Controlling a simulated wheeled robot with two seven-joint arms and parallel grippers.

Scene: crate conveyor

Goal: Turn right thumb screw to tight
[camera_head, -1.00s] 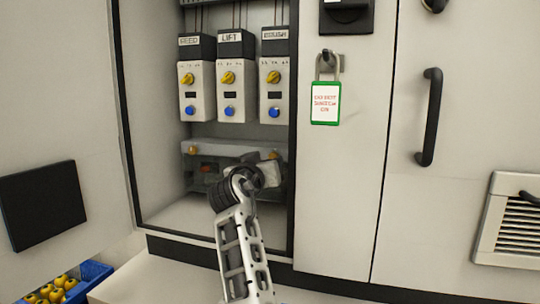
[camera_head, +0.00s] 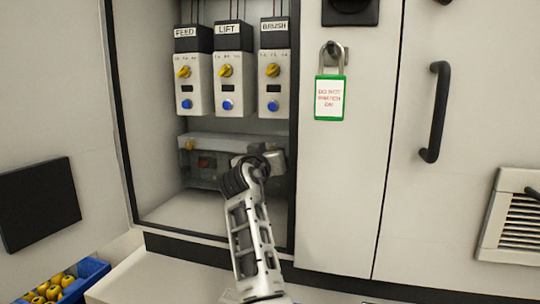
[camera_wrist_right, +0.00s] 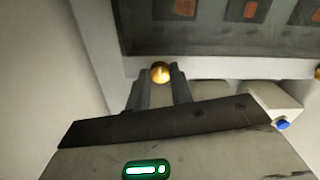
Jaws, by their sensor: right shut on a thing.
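A brass thumb screw (camera_wrist_right: 160,72) sits between the two fingertips of my right gripper (camera_wrist_right: 160,80) in the right wrist view, and the fingers are shut on it. A second brass screw (camera_wrist_right: 318,73) shows at that view's right edge. In the head view my right gripper (camera_head: 269,159) is at the right end of a low grey unit (camera_head: 222,143) inside the cabinet, and it hides the right screw. The left thumb screw (camera_head: 190,145) shows at the unit's other end. My left gripper is not in view.
Three modules, FEED (camera_head: 193,90), LIFT (camera_head: 228,90) and BRUSH (camera_head: 272,90), hang above the unit. The cabinet's right frame edge (camera_head: 293,200) is close to my gripper. A green-framed padlock tag (camera_head: 330,98) hangs right of it. The cabinet floor (camera_head: 185,213) is clear at left.

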